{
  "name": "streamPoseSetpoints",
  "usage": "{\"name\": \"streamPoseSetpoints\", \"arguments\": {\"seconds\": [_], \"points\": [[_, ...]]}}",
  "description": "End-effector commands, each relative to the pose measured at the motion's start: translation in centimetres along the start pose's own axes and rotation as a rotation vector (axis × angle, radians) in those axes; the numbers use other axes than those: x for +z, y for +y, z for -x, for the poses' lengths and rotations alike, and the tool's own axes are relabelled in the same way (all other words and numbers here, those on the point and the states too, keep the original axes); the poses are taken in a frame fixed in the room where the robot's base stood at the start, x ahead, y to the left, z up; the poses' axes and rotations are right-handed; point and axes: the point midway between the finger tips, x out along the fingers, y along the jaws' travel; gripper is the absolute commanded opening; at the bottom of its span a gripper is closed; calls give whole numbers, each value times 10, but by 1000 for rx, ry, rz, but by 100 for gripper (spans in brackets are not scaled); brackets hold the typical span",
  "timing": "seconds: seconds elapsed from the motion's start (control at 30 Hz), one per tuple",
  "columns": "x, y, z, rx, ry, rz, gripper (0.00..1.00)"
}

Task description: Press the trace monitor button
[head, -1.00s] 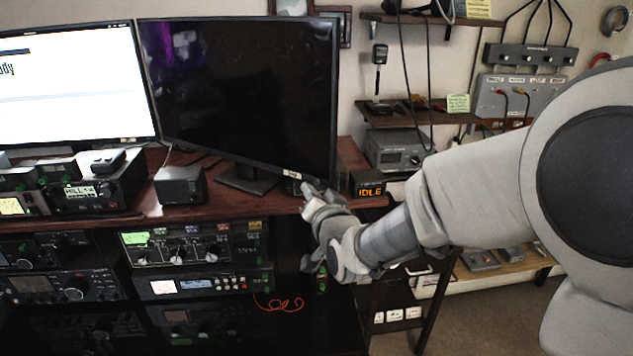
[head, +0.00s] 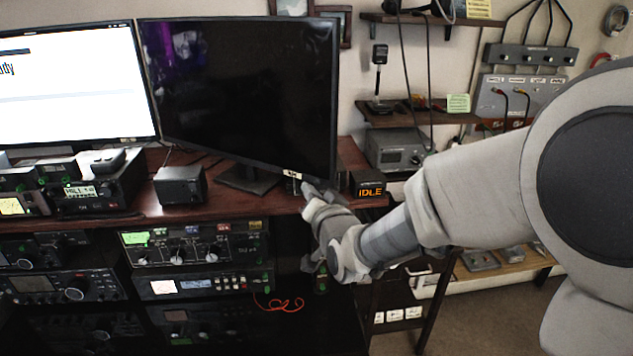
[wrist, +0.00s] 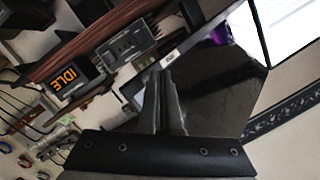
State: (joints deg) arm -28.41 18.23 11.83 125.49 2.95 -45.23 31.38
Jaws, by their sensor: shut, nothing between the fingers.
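The dark monitor (head: 240,95) stands on the desk with a black screen; it also shows in the wrist view (wrist: 215,95). A small pale label (head: 292,174) is on its lower bezel near the right corner, and a pale tag shows on the bezel in the wrist view (wrist: 172,57). I cannot make out the button itself; it may be hidden by my fingers. My gripper (head: 306,188) is shut and empty, just below and right of the label. In the wrist view my gripper (wrist: 162,74) has its fingertips over the bezel; contact cannot be told.
A small box (head: 369,185) with orange "IDLE" text sits right of my gripper. A lit white monitor (head: 75,90) stands at left. A small black box (head: 181,185) and radios sit on the desk (head: 230,207). Shelves with equipment (head: 397,150) are behind my arm.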

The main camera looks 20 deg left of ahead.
Motion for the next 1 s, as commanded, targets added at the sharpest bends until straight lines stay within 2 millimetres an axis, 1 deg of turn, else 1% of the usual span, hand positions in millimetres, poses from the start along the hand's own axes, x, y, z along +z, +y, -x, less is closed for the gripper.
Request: {"name": "streamPoseSetpoints", "arguments": {"seconds": [0.33,0.6,1.0], "points": [[0,0,0,0,0,0,0],[-3,5,-6,-1,1,1,0],[-5,5,-7,0,0,0,0]]}}
